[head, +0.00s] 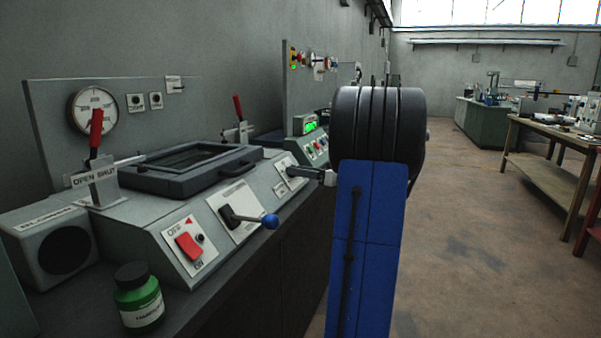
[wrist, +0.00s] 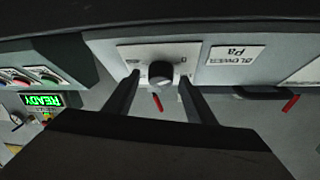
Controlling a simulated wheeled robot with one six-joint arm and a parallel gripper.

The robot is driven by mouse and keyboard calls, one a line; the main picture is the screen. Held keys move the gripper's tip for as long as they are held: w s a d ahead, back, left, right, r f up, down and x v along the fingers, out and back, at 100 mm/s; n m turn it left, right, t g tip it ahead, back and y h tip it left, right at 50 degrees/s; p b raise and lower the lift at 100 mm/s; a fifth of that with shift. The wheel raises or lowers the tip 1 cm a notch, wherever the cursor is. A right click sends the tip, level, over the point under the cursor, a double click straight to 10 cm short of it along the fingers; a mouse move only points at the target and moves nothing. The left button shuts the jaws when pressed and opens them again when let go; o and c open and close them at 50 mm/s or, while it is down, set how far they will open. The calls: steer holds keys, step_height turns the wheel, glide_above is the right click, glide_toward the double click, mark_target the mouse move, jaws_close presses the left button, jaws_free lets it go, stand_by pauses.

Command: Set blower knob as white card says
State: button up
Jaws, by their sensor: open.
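In the wrist view the dark round blower knob (wrist: 161,73) sits on a white marked plate (wrist: 135,52), beside an upside-down white label reading BLOWER Pa (wrist: 237,56). My gripper (wrist: 159,76) is open, with one finger on each side of the knob and a visible gap at both. In the head view the knob's plate (head: 291,171) is on the sloped console front, and my gripper (head: 318,175) reaches it from the right, partly hidden by my arm. A small white card (head: 174,84) hangs on the back panel; its writing is too small to read.
The console carries a lidded frame (head: 190,163), a blue-ball lever (head: 250,219), a red switch (head: 189,246) and a round gauge (head: 95,110). A green bottle (head: 139,297) stands at the front edge. A green READY display (wrist: 42,100) shows beside the knob. Open floor lies right.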

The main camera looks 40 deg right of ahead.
steer(key=shift+c, duration=0.5)
steer(key=c, duration=0.9)
steer(key=shift+c, duration=0.2)
